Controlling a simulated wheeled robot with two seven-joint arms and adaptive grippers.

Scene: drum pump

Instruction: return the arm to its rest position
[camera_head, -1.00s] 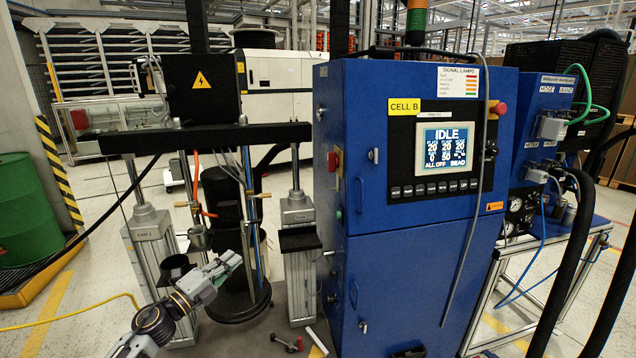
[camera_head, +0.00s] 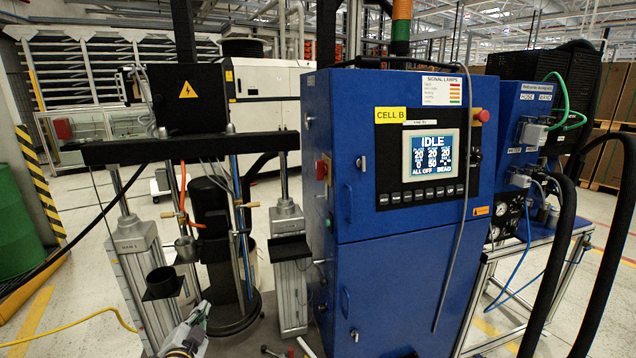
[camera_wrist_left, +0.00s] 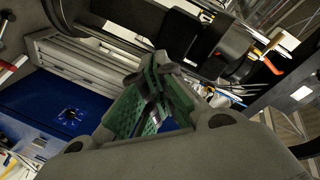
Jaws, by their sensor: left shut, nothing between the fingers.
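My left gripper (camera_head: 196,320) shows at the bottom of the head view, in front of the drum pump frame, low and left of the blue cabinet. In the left wrist view its green-padded fingers (camera_wrist_left: 152,98) are together with nothing between them. My right gripper is in neither view. The drum pump frame has a black crossbeam (camera_head: 180,147) on two upright rams, with a black box with a yellow warning sign (camera_head: 190,95) on top. A dark pump column (camera_head: 210,205) stands under the beam.
The blue CELL B cabinet (camera_head: 400,270) stands right of the frame; its screen (camera_head: 428,155) reads IDLE. A black cup (camera_head: 162,282) sits by the left ram. A green drum (camera_head: 18,220) stands at far left. A yellow cable (camera_head: 75,332) crosses the floor. Black hoses (camera_head: 553,265) hang at right.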

